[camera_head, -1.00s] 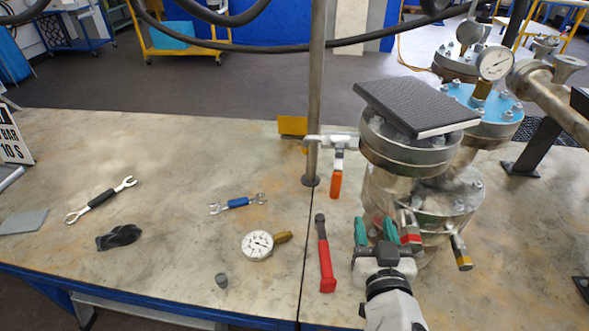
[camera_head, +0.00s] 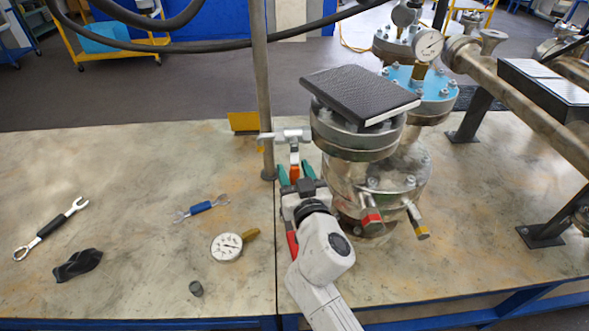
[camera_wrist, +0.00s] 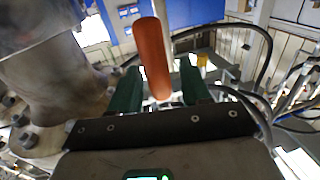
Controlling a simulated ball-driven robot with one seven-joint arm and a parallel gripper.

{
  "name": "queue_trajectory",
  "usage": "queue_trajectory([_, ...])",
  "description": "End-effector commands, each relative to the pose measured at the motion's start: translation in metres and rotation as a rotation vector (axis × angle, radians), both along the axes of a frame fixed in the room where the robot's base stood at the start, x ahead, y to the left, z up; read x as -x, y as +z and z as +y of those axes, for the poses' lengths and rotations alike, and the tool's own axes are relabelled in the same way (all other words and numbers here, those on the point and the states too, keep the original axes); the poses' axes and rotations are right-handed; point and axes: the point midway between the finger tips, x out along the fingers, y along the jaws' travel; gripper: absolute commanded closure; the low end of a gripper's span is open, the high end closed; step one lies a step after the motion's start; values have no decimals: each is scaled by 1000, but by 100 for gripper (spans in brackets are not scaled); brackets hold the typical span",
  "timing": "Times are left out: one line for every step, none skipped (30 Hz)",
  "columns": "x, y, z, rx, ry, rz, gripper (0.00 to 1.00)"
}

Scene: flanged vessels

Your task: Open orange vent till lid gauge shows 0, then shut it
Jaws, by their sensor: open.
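The orange vent handle (camera_head: 294,172) hangs down from a small silver valve (camera_head: 288,135) on the left of the near flanged vessel (camera_head: 362,165). My gripper (camera_head: 296,174) is open, with its green fingers on either side of the handle. In the wrist view the orange handle (camera_wrist: 153,58) stands between the two green fingertips (camera_wrist: 157,85), with gaps showing at both sides. A black-covered slab (camera_head: 360,92) lies on the near vessel's lid and covers much of it. A dial gauge (camera_head: 428,45) stands above the blue-lidded vessel (camera_head: 435,88) behind; its reading is too small to tell.
A red-handled tool (camera_head: 291,243) lies partly under my arm. A loose gauge (camera_head: 227,247), a blue-handled wrench (camera_head: 202,207), a black-handled wrench (camera_head: 50,229) and a black cloth-like item (camera_head: 77,264) lie on the bench. Red-tipped (camera_head: 371,220) and yellow-tipped (camera_head: 421,232) stubs jut from the vessel.

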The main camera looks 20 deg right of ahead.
Motion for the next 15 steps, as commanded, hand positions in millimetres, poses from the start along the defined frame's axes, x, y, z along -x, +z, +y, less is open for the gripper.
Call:
queue_trajectory([-2,0,0,0,0,0,53])
queue_trajectory([-2,0,0,0,0,0,53])
queue_trajectory([-3,0,-1,0,0,0,53])
queue_trajectory([-3,0,-1,0,0,0,53])
queue_trajectory([-3,0,-1,0,0,0,53])
queue_trajectory([-3,0,-1,0,0,0,53])
queue_trajectory([-3,0,-1,0,-1,0,53])
queue_trajectory([-2,0,-1,0,-1,0,53])
queue_trajectory([-2,0,-1,0,-1,0,53])
queue_trajectory([-2,0,-1,0,-1,0,56])
queue_trajectory([-2,0,-1,0,-1,0,59])
queue_trajectory([-2,0,-1,0,-1,0,62])
queue_trajectory([-2,0,-1,0,-1,0,65])
queue_trajectory([-2,0,-1,0,-1,0,68])
queue_trajectory([-2,0,-1,0,-1,0,72])
